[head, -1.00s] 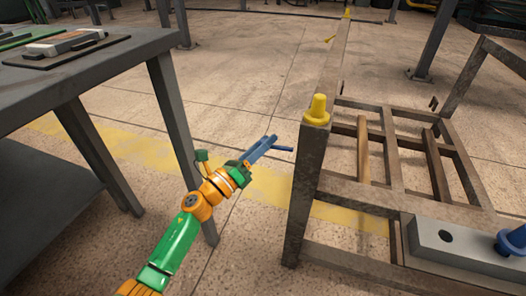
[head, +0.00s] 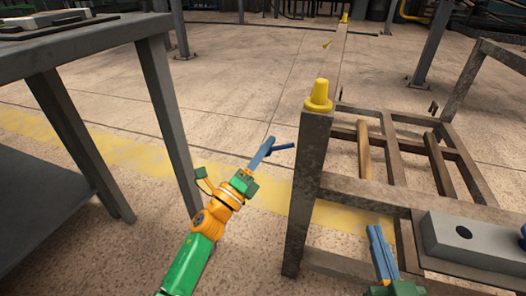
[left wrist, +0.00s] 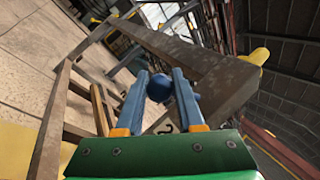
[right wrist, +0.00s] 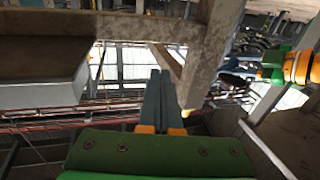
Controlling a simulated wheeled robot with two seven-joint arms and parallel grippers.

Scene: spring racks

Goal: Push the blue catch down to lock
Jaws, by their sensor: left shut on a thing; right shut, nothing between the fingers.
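My left gripper (head: 268,150) is shut on a slim blue pin (head: 282,147), held in the air left of the rack's front post. In the left wrist view the pin's round blue end (left wrist: 159,88) shows between the fingers (left wrist: 160,98). My right gripper (head: 381,250) is shut and empty, beside the left end of a grey block (head: 485,242) on the rack. In the right wrist view its fingers (right wrist: 160,95) are together. A blue part (head: 523,236) on the block is mostly cut off by the right edge; I cannot tell if it is the catch.
The brown metal rack (head: 312,185) fills the right side, with a yellow cap (head: 319,95) on its front post. The block has an open round hole (head: 463,232). A grey table (head: 95,38) stands at left. Floor lies clear between them.

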